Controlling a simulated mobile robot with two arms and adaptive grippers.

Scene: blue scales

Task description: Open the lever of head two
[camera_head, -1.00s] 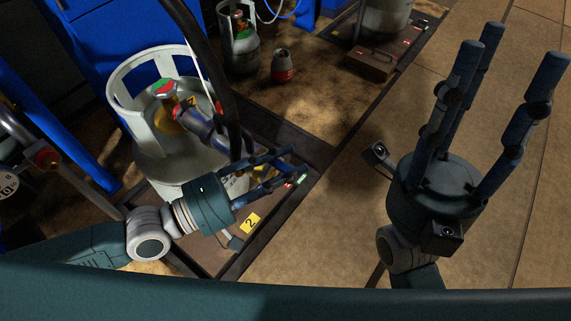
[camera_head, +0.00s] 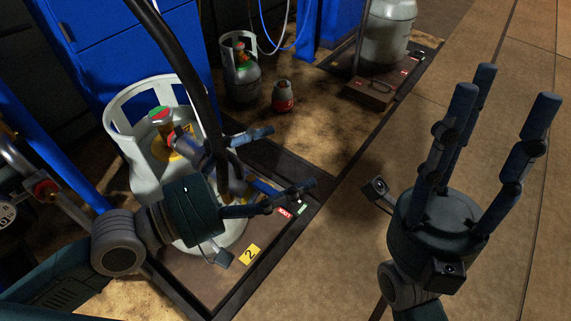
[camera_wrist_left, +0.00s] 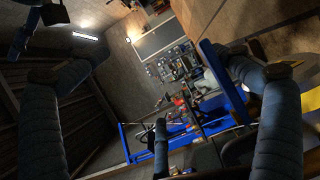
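A grey gas cylinder (camera_head: 145,180) with an open collar stands on the scale platform marked with a yellow "2" label (camera_head: 250,254). A filling head (camera_head: 190,142) with a thick black hose sits by the cylinder's valve (camera_head: 161,118). Its lever cannot be made out clearly; my fingers cover part of that area. My left gripper (camera_head: 292,157) is open, fingers spread, in front of the cylinder beside the head. I see nothing held. Its spread fingers also show in the left wrist view (camera_wrist_left: 160,125). My right gripper (camera_head: 500,92) is open and empty, fingers pointing up, over the floor at right.
Another scale (camera_head: 370,92) with a large cylinder is at the back. A blue cabinet (camera_head: 110,55) and a blue post (camera_head: 60,150) are at left. The floor at right is clear.

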